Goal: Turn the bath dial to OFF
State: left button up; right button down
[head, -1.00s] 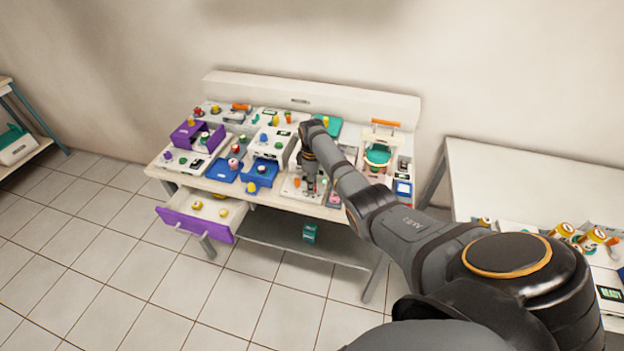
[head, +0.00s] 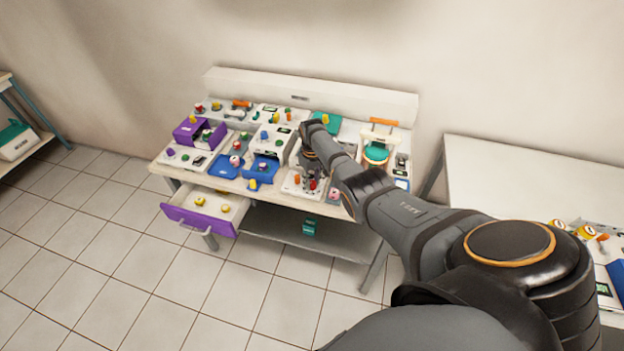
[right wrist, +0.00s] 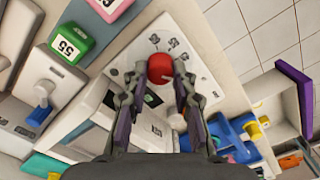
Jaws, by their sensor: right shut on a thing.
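In the right wrist view, a round red knob (right wrist: 161,68) sits between the fingertips of my right gripper (right wrist: 160,80). The gripper is shut on it. The knob stands on a white panel (right wrist: 207,82) with dark printed marks around it; I cannot read them clearly, nor tell which setting the knob points to. In the head view my right gripper (head: 310,178) reaches down onto the front middle-right of the crowded white workbench (head: 345,212). My left gripper is not in view.
A pink block and a green block marked 55 (right wrist: 68,46) lie close to the panel. Blue trays (head: 262,170) stand left of my gripper. A purple-fronted drawer (head: 198,222) hangs open at the bench's front left. A second table (head: 500,180) stands at the right.

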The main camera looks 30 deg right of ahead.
aim_at(312, 182)
jog(key=shift+m, duration=0.6)
jog(key=c, duration=1.1)
grip_release()
jog(key=shift+r, duration=0.1)
notch_tip(312, 182, up, 12)
jog(key=shift+f, duration=0.1)
